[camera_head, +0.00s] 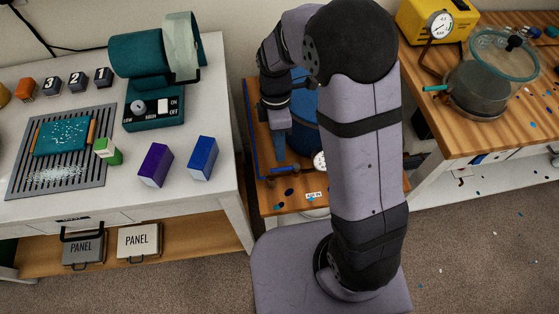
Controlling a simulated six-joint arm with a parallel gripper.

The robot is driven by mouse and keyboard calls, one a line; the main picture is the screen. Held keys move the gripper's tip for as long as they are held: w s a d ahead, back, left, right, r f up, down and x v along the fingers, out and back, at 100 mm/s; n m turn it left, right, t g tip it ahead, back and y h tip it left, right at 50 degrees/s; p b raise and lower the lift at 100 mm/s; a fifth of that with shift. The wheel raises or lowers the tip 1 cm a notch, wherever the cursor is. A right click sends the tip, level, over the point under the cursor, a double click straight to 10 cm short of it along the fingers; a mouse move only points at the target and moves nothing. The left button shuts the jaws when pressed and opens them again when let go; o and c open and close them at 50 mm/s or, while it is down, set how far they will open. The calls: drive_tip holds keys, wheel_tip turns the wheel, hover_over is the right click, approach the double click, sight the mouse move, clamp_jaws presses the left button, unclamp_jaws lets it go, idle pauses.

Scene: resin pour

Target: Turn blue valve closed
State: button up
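My gripper (280,167) points down at the small wooden table in the middle, beside a blue tank (303,128). Its fingertips are small and dark against the table, so I cannot tell if they are open or shut. My arm covers much of the blue tank. A round white gauge (319,160) shows low on the tank's front, partly behind my arm. I cannot make out a blue valve; it may be hidden by my arm or gripper. A teal handle (435,88) sticks out left from the lidded pot (482,88) on the right table.
The left white table (215,120) holds a green drum machine (150,55), purple (155,166) and blue (202,158) boxes, and a grated tray (90,180). A yellow pump (428,18) stands on the right wooden table (440,135). A label (314,195) lies at the small table's front.

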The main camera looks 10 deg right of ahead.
sight(284, 169)
drive_tip(key=shift+s+f+p, duration=0.15)
drive_tip(key=shift+s+f, duration=0.1)
drive_tip(key=shift+f, duration=0.95)
drive_tip(key=shift+s+f+p, duration=0.15)
drive_tip(key=shift+s+f, duration=0.1)
drive_tip(key=shift+f, duration=0.95)
drive_tip(key=shift+s+f+p, duration=0.15)
drive_tip(key=shift+s+f, duration=0.1)
drive_tip(key=shift+f, duration=0.95)
clamp_jaws()
